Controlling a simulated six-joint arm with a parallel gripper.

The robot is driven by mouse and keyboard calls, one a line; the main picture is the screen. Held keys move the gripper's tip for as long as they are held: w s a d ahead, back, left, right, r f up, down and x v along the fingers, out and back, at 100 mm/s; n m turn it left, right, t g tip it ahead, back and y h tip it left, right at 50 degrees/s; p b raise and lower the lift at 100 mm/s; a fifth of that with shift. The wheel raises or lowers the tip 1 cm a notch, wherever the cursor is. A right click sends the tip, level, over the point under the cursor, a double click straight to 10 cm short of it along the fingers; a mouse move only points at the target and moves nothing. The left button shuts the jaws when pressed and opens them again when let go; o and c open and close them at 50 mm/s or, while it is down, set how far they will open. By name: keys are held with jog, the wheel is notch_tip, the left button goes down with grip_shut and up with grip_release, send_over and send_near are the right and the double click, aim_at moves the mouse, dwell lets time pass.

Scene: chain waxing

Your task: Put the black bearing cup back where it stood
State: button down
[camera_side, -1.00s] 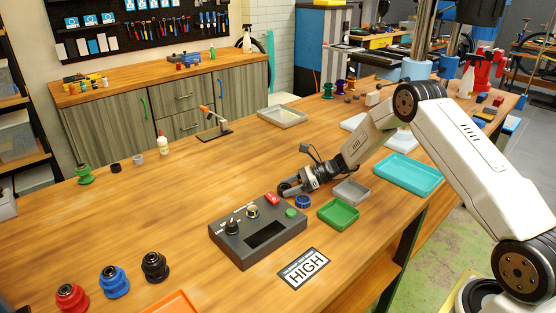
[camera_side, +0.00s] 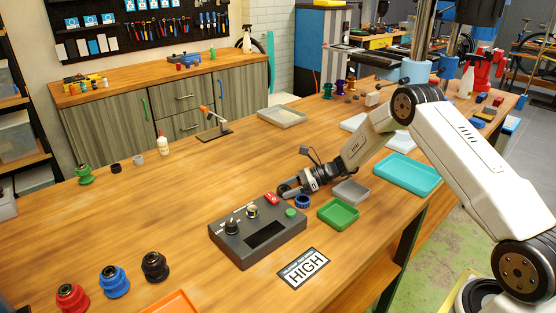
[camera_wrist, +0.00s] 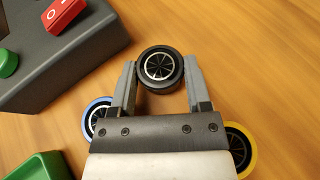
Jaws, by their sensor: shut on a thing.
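The black bearing cup (camera_wrist: 160,68) is a short black round piece with a spoked silver-ringed face, between my gripper's fingertips in the wrist view. My gripper (camera_wrist: 160,85) is shut on it. In the side view my gripper (camera_side: 288,189) is low over the wooden bench, just behind the control box. The cup is small and dark there, and I cannot tell whether it touches the bench. A blue cup (camera_wrist: 98,118) lies beside the left finger and also shows in the side view (camera_side: 302,201). A yellow cup (camera_wrist: 238,146) is at the right, partly hidden by the gripper.
The dark control box (camera_side: 258,230) with red switch and green button is close by. A green tray (camera_side: 338,214), a grey tray (camera_side: 350,192) and a teal tray (camera_side: 408,174) stand to the right. Red, blue and black spool-like parts (camera_side: 114,282) stand front left. The left bench middle is clear.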

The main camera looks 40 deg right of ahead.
jog(key=shift+s+f, duration=0.2)
jog(key=shift+f, duration=0.5)
grip_release()
jog(key=shift+s, duration=0.1)
jog(key=shift+s+d+r, duration=0.15)
jog(key=shift+d+r, duration=0.05)
jog(key=shift+d, duration=0.25)
jog(key=shift+w+r+v, duration=0.1)
jog(key=shift+r+v, duration=0.1)
jog(key=shift+v, duration=1)
jog(key=shift+w+r+v, duration=0.1)
jog(key=shift+r+v, duration=0.1)
jog(key=shift+v, duration=0.95)
jog(key=shift+w+r+v, duration=0.1)
jog(key=shift+r+v, duration=0.1)
jog(key=shift+v, duration=1)
